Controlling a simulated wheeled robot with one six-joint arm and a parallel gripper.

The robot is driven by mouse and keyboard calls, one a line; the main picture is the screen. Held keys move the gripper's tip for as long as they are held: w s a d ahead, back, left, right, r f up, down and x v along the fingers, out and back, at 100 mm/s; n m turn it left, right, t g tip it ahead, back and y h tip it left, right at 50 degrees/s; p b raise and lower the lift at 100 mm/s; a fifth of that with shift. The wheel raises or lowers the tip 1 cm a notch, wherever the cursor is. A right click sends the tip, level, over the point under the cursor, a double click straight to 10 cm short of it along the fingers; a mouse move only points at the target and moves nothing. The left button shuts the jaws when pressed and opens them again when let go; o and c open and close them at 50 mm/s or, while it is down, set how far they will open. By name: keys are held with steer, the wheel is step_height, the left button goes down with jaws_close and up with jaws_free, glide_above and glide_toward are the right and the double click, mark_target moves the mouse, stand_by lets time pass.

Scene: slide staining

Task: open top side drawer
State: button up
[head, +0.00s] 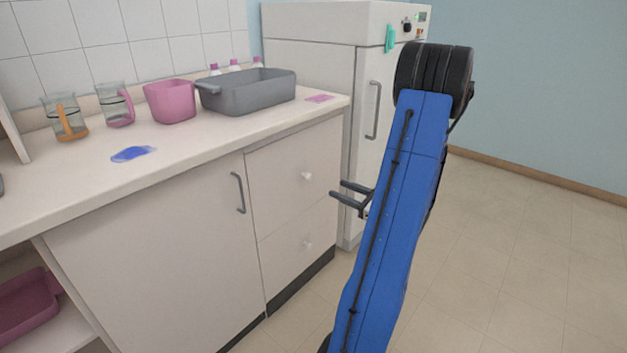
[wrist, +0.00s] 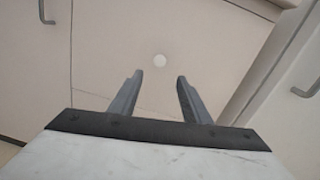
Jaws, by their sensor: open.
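The top side drawer (head: 283,178) is the upper of two stacked drawers at the right end of the cabinet, and it is shut. Its small round white knob (head: 307,176) sits near the middle of its front. My gripper (head: 336,189) is open and empty, to the right of the knob in the head view and apart from it. In the wrist view the two dark fingers (wrist: 160,79) point at the cabinet front, and a round white knob (wrist: 160,60) shows beyond the gap between them.
A cabinet door (head: 160,255) with a grey handle (head: 238,193) is to the left. A tall white appliance (head: 320,60) stands behind on the right. The floor (head: 520,240) at right is clear.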

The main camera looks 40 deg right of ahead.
mark_target(311, 177)
steer(key=w, duration=0.4)
steer(key=w+a, duration=0.1)
steer(key=w, duration=0.8)
steer(key=shift+a, duration=0.35)
steer(key=shift+s, duration=0.1)
jaws_close()
